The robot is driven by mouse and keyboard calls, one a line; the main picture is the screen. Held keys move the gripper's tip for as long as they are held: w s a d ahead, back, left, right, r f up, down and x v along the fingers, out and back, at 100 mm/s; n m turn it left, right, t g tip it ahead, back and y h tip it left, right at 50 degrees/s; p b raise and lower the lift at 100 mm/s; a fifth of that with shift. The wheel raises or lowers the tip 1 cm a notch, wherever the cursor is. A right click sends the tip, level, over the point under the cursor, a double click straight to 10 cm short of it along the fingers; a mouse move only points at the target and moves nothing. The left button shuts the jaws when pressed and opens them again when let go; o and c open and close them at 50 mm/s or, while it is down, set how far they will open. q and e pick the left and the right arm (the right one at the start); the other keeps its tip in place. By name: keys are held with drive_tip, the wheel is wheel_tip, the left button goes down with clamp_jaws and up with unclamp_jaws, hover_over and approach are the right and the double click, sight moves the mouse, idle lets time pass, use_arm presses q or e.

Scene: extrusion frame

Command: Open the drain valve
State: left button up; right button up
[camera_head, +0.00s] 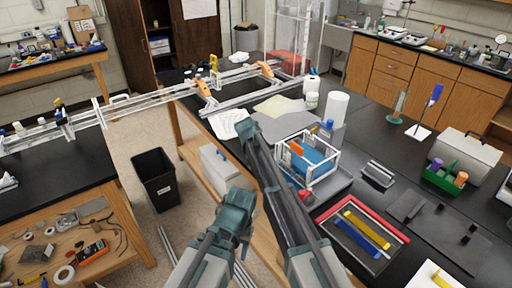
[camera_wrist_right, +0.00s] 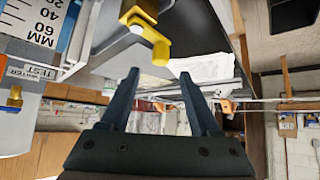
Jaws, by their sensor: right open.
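In the right wrist view a yellow, angled valve-like fitting (camera_wrist_right: 146,32) hangs at the top, on a pale part. It looks like the drain valve, though I cannot tell whether it is open. My right gripper (camera_wrist_right: 158,88) is open and empty, its two fingers below the yellow fitting and apart from it. In the head view my right gripper (camera_head: 244,128) reaches forward beside the white-framed box (camera_head: 307,160), near the white cloth. The valve is not clear in the head view.
A container with a millimetre scale and test label (camera_wrist_right: 35,72) is at the left of the wrist view. The framed box stands on a grey tray (camera_head: 335,188). A red-edged tray (camera_head: 360,238) and white bottles (camera_head: 336,108) are nearby. A black bin (camera_head: 157,180) stands on the floor.

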drive_tip(key=b+x, duration=0.4)
drive_tip(key=x, duration=0.3)
drive_tip(key=shift+w+f, duration=0.1)
drive_tip(key=shift+f, duration=0.05)
clamp_jaws()
